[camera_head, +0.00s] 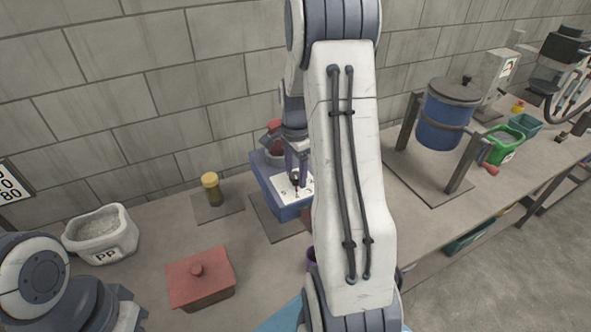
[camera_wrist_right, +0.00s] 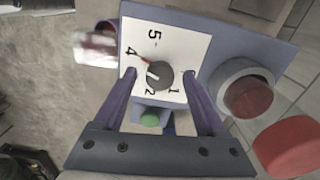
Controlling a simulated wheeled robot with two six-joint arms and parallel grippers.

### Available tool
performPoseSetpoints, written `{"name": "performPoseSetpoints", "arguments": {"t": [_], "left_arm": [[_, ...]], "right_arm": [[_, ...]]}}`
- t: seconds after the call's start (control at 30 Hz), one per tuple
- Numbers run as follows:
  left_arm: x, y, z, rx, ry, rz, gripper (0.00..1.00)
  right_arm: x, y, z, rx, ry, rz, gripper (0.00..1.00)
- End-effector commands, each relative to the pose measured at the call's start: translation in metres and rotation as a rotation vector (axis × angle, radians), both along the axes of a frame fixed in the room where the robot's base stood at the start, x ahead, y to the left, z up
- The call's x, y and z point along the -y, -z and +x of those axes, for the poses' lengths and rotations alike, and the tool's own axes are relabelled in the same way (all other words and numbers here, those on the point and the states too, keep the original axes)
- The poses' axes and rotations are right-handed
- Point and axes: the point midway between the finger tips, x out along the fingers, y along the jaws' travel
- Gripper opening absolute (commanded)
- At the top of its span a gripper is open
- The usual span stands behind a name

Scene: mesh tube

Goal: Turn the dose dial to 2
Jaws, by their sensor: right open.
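The dose dial (camera_wrist_right: 158,75) is a dark round knob on a white plate (camera_wrist_right: 175,45) marked with numbers; 5, 4, 2 and 1 can be read in the right wrist view. The plate is on a blue-grey box (camera_head: 268,190), also in the head view. My right gripper (camera_wrist_right: 159,76) is open, its two purple fingers on either side of the dial; contact cannot be told. In the head view my right gripper (camera_head: 297,172) is over the plate, partly hidden by my arm.
A round grey socket with a red button (camera_wrist_right: 248,97) and a green button (camera_wrist_right: 150,119) are near the dial. A yellow-capped jar (camera_head: 211,188), a red lidded box (camera_head: 201,278) and a PP bin (camera_head: 103,233) stand left. A blue drum (camera_head: 446,112) stands right.

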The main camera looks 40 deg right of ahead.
Motion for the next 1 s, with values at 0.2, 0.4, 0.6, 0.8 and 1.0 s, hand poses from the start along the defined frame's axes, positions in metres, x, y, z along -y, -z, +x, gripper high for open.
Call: {"name": "performPoseSetpoints", "arguments": {"t": [0.2, 0.4, 0.6, 0.8, 1.0], "left_arm": [[0.0000, 0.0002, 0.0000, 0.000, 0.000, 0.000, 0.00], [0.0000, 0.0002, 0.0000, 0.000, 0.000, 0.000, 0.00], [0.0000, 0.0001, 0.0000, 0.000, 0.000, 0.000, 0.00], [0.0000, -0.0001, 0.0000, 0.000, 0.000, 0.000, 0.00], [0.0000, -0.0005, 0.0000, 0.000, 0.000, 0.000, 0.00]], "right_arm": [[-0.0001, 0.0000, -0.0001, 0.000, 0.000, 0.000, 0.47], [0.0000, -0.0002, -0.0001, 0.000, 0.000, 0.000, 0.00], [0.0000, -0.0004, -0.0001, -0.001, -0.019, 0.000, 0.00], [0.0000, -0.0005, 0.0001, 0.000, -0.100, 0.001, 0.00], [0.0000, -0.0006, 0.0002, 0.000, -0.252, 0.001, 0.00]]}}
